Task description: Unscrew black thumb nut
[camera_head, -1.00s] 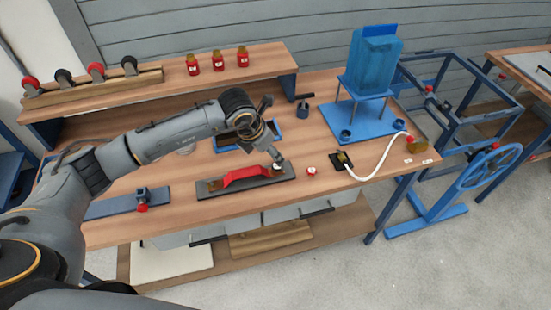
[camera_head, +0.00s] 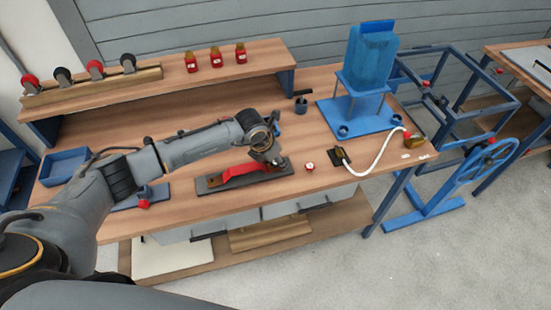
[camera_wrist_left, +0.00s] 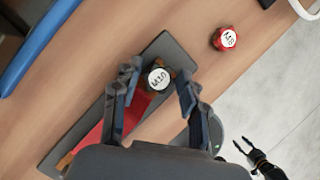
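A thumb nut with a white top marked M10 (camera_wrist_left: 158,78) sits at one end of the dark plate (camera_wrist_left: 178,48); its dark side shows only in part. A red bar (camera_head: 250,172) lies along the plate from the nut. My right gripper (camera_wrist_left: 245,143) shows small and open over the floor in the wrist view.
A red nut marked M8 (camera_wrist_left: 224,38) stands on the table beside the plate. A black block with a white hose (camera_head: 375,168) and a blue stand with a tank (camera_head: 372,118) are further right. A blue tray (camera_head: 67,165) is at the left.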

